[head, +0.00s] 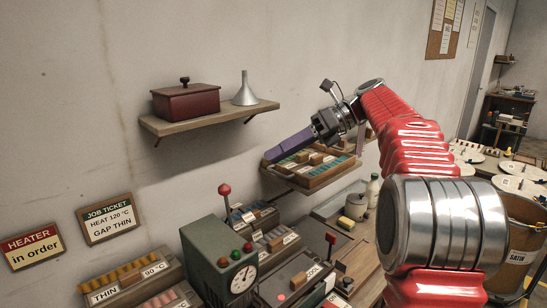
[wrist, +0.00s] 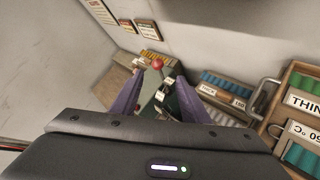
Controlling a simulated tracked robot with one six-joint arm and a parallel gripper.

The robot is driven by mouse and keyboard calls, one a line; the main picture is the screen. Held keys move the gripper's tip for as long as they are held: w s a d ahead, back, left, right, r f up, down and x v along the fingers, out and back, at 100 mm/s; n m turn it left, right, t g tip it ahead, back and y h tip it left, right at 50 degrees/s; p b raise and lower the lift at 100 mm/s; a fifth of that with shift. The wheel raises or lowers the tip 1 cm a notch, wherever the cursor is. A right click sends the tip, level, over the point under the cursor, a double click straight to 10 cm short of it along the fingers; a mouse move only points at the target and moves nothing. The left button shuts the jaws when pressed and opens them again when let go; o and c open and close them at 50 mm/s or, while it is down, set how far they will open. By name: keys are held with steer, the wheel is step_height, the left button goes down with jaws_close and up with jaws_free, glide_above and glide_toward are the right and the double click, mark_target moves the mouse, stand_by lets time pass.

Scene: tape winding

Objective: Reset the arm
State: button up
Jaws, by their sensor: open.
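My red arm reaches up from the lower right in the head view and bends over to the left. My gripper (head: 313,157) is at its end, in front of the wall, near the rack of coloured rolls. Its purple fingers are spread apart, and I see nothing held between them. In the wrist view my gripper (wrist: 158,82) shows both purple fingers apart, pointing towards the grey-green machine with a red knob (wrist: 157,65).
A shelf (head: 210,117) holds a dark red box (head: 186,101) and a metal funnel (head: 245,90). Signs (head: 107,218) hang at left. Open air surrounds the gripper above the bench.

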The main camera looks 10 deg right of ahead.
stand_by(0.3)
steer(key=s+d+f+n+t+h, duration=0.1)
steer(key=d+f+n+h, duration=0.15)
steer(key=f+n, duration=0.35)
steer(key=s+d+f+n+h, duration=0.1)
steer(key=f+n+h, duration=0.25)
steer(key=f, duration=0.45)
steer(key=s+a+f+n+t+h, duration=0.1)
steer(key=s+f+n+h, duration=0.1)
steer(key=s+n, duration=0.3)
steer(key=s+a+f+n+t+h, duration=0.1)
steer(key=s+n, duration=0.5)
steer(key=s, duration=0.7)
steer(key=s+a+f+n+t+h, duration=0.1)
steer(key=s+a+f+n+h, duration=0.1)
steer(key=s, duration=0.8)
step_height(320, 180, down, 2)
steer(key=n+h, duration=0.1)
steer(key=n, duration=0.2)
steer(key=shift+a, duration=0.4)
steer(key=shift+n, duration=0.25)
steer(key=shift+c, duration=0.5)
